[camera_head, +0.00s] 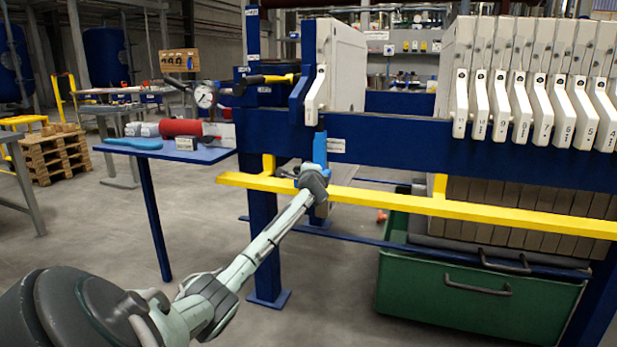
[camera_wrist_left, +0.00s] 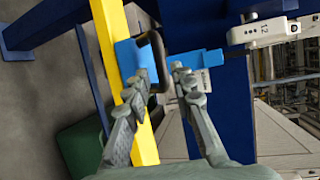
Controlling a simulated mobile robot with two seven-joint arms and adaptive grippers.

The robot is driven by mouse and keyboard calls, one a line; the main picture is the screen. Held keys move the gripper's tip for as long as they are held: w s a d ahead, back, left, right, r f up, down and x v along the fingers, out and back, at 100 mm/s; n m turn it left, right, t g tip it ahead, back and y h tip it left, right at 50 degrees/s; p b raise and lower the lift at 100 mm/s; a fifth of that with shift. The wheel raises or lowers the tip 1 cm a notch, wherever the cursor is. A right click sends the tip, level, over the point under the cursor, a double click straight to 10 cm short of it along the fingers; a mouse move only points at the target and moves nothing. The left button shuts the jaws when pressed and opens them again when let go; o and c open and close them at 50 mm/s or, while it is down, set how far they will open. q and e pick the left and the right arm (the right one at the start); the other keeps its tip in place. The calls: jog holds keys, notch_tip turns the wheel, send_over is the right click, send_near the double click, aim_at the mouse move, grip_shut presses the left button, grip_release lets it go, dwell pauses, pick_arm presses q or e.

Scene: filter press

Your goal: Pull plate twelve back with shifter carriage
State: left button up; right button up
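Plate twelve (camera_head: 316,95), white, stands at the left of the rails, apart from the row of other plates; in the left wrist view its handle (camera_wrist_left: 264,29) carries the number 12. The blue shifter carriage (camera_head: 320,148) sits at the rail just below that handle, and its blue arm (camera_wrist_left: 205,60) points towards the handle in the wrist view. My left gripper (camera_head: 313,183) is at the carriage's lower end. Its fingers (camera_wrist_left: 160,78) close in on both sides of the black loop handle (camera_wrist_left: 158,50). My right gripper is not in view.
Several white plates (camera_head: 530,95) stand in a row at the right, with a wide gap to plate twelve. A yellow rail (camera_head: 390,202) runs below the blue beam (camera_head: 400,142). A green bin (camera_head: 470,300) is underneath. A blue side table (camera_head: 175,152) with tools stands left.

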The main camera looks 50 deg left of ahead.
pick_arm(q)
jog(key=v, duration=0.5)
jog(key=shift+s+d, duration=0.2)
jog(key=shift+d, duration=0.05)
